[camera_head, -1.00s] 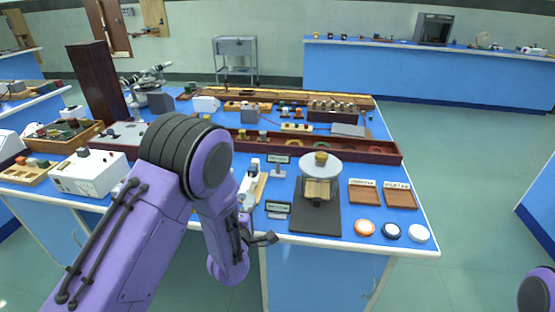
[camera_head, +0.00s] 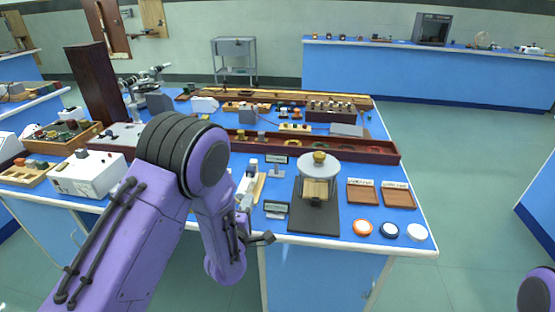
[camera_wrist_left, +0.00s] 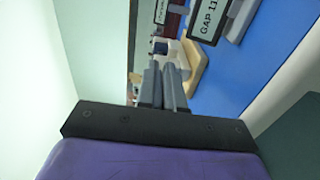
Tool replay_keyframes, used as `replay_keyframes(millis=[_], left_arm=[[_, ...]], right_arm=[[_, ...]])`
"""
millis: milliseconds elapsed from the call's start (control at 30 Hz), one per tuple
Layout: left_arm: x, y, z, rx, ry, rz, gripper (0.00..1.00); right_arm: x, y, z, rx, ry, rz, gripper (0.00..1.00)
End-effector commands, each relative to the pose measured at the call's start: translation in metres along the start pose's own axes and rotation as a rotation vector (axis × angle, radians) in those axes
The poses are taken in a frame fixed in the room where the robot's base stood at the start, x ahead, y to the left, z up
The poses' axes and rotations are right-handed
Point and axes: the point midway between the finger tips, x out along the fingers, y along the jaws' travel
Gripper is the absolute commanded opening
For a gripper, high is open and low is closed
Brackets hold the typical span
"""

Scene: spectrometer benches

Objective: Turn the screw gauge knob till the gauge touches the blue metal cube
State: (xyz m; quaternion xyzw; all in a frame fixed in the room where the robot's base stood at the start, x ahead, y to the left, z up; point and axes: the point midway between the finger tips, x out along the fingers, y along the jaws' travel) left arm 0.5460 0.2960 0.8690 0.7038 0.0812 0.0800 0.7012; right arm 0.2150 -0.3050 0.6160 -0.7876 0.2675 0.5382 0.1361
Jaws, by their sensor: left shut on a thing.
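The screw gauge (camera_head: 251,185) is a light grey device on a pale wooden base near the front edge of the blue bench. Its wooden base (camera_wrist_left: 197,66) and grey body show beyond my fingers in the left wrist view. My left gripper (camera_head: 244,203) is at the near end of the gauge, partly hidden by my purple arm. In the left wrist view its two grey fingers (camera_wrist_left: 164,72) are close together, shut on the gauge knob, which they mostly hide. I cannot make out the blue metal cube. My right gripper is out of view.
A small sign (camera_head: 276,208) stands beside the gauge; in the left wrist view a sign (camera_wrist_left: 208,18) reads "GAP 11". A balance-like device (camera_head: 319,166) on a black mat (camera_head: 318,220), wooden trays (camera_head: 363,195) and round discs (camera_head: 390,230) lie to the right.

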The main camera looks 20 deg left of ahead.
Motion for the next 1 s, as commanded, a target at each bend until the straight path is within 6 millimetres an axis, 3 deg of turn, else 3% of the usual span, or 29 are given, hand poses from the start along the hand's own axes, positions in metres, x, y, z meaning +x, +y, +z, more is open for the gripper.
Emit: replay_keyframes(millis=[33, 467, 1000], left_arm=[[0.006, 0.008, -0.007, -0.001, 0.02, 0.027, 0.0], [0.006, 0.0, -0.008, -0.002, 0.025, 0.024, 0.0], [0.006, -0.001, 0.002, 0.0, 0.018, 0.019, 0.0]], right_arm=[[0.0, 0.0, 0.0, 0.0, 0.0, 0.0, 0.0], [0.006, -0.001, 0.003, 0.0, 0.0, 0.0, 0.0], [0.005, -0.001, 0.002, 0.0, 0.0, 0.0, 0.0]])
